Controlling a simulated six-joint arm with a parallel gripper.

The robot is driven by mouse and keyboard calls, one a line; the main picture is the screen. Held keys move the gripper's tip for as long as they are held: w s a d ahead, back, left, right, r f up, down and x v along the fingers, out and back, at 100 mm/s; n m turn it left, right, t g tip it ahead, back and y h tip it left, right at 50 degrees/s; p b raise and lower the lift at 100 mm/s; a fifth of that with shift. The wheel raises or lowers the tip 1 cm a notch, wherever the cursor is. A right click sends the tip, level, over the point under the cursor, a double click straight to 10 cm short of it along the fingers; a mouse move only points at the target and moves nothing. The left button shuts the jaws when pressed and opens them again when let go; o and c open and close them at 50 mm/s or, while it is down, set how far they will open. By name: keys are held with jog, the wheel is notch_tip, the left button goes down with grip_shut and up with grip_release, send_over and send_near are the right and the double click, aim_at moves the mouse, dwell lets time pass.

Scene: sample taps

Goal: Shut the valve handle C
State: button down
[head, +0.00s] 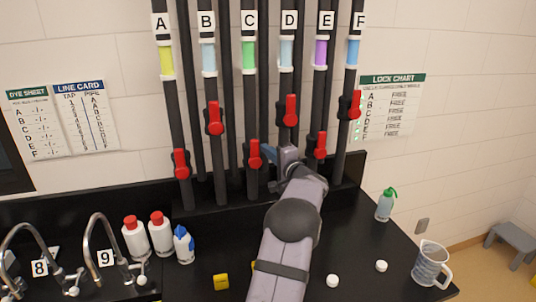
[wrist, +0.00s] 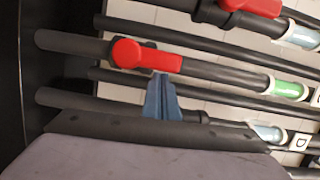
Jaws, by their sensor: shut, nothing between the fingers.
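The valve handle C (head: 254,154) is a red lever on the black pipe with the green band under label C (head: 249,20). It lies roughly along its pipe. In the wrist view handle C (wrist: 146,56) is at upper centre left, its rounded hub to the left and its free end to the right. My gripper (head: 268,152) is shut and empty, just right of handle C in the head view. In the wrist view my blue-grey fingertips (wrist: 161,80) are just below the lever's free end. I cannot tell whether they touch it.
Other red handles stand close by: B (head: 215,118), D (head: 291,110) and E (head: 320,145). Handle B (wrist: 250,6) also shows in the wrist view. White bottles (head: 160,234) and taps stand at left on the black bench. A beaker (head: 431,264) stands at right.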

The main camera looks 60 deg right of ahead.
aim_at(254, 148)
jog(key=shift+w+a+n+b, duration=0.2)
jog(key=shift+n+b, duration=0.3)
jog(key=shift+b, duration=0.85)
jog(key=w+a+n+b, duration=0.1)
jog(key=n+b, duration=0.1)
jog(key=b, duration=0.4)
jog(key=shift+w+a+g+b, duration=0.1)
jog(key=shift+g+b, duration=0.25)
jog(key=shift+g, duration=0.05)
jog(key=n+b, duration=0.1)
jog(key=b, duration=0.1)
jog(key=w+a+n+b, duration=0.1)
jog(key=b, duration=0.1)
jog(key=shift+r, duration=0.1)
jog(key=w+a+f+n+g+h+b, duration=0.1)
jog(key=w+a+f+n+g+b, duration=0.1)
jog(key=n+b, duration=0.6)
jog(key=w+a+g+b, duration=0.1)
jog(key=w+a+b, duration=0.1)
jog(key=shift+f+n+b, duration=0.2)
jog(key=shift+n+b, duration=0.1)
